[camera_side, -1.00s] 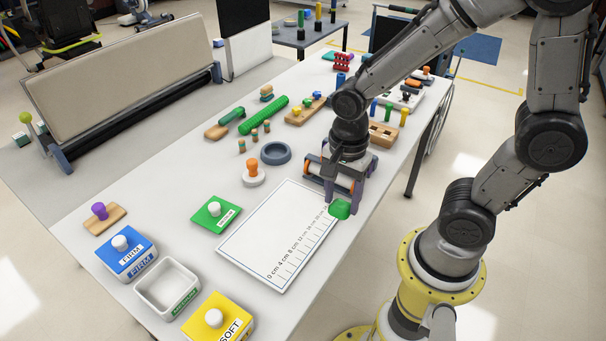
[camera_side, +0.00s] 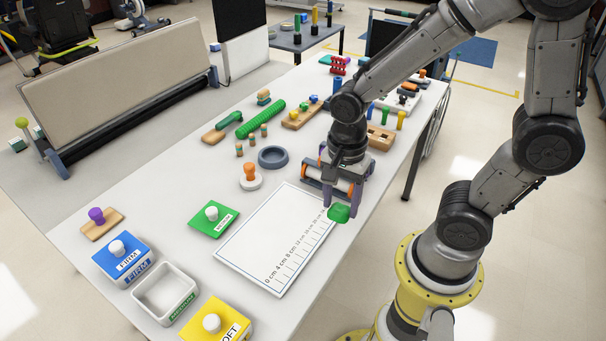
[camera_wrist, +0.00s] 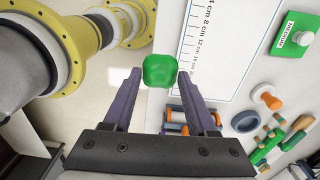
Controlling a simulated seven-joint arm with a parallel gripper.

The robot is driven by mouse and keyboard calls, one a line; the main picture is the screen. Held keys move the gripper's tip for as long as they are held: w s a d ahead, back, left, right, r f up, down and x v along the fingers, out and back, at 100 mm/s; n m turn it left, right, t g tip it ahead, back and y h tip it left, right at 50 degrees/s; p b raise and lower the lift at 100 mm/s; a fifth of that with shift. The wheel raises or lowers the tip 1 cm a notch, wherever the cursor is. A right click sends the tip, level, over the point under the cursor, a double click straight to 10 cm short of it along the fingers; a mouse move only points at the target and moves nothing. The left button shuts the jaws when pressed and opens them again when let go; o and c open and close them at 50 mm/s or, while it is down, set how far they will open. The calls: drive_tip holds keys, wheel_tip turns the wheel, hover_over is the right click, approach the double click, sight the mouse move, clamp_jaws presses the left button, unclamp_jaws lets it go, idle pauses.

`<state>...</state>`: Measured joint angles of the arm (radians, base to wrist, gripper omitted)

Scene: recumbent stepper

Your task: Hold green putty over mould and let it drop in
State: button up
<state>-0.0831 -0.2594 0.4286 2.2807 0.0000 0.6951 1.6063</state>
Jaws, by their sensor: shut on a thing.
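My gripper (camera_side: 341,203) is shut on the green putty (camera_side: 339,213), a small rounded lump held at the fingertips near the far right corner of the white ruler board. In the wrist view, the putty (camera_wrist: 160,71) sits between the two purple fingertips (camera_wrist: 158,78). The mould is most likely the open white box with the green "MEDIUM" label (camera_side: 165,293) at the near left of the table, apart from my gripper. It looks empty inside. Its green lid with a white knob (camera_side: 213,219) lies on the table beside the ruler board.
The ruler board (camera_side: 275,240) lies between my gripper and the white box. A blue FIRM box (camera_side: 125,262) and a yellow SOFT box (camera_side: 217,320), both lidded, flank the white box. A grey ring (camera_side: 273,157) and orange-knobbed piece (camera_side: 250,177) stand farther back.

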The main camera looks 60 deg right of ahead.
drive_tip(key=w+d+r+n, duration=0.1)
drive_tip(key=w+d+r, duration=0.2)
drive_tip(key=w, duration=0.9)
drive_tip(key=w+d+r, duration=0.2)
drive_tip(key=w+r, duration=0.1)
drive_tip(key=w, duration=0.9)
drive_tip(key=w+d+f, duration=0.7)
drive_tip(key=w+d, duration=0.4)
drive_tip(key=d, duration=0.2)
drive_tip(key=shift+m, duration=0.8)
drive_tip(key=shift+s+d+f, duration=0.2)
drive_tip(key=shift+d+f, duration=0.35)
drive_tip(key=shift+f, duration=1.2)
drive_tip(key=shift+s+d+f, duration=0.25)
drive_tip(key=shift+d+f, duration=0.3)
drive_tip(key=shift+f, duration=1.25)
drive_tip(key=shift+s+d+f, duration=0.2)
drive_tip(key=shift+d+f, duration=0.35)
drive_tip(key=shift+f, duration=1.2)
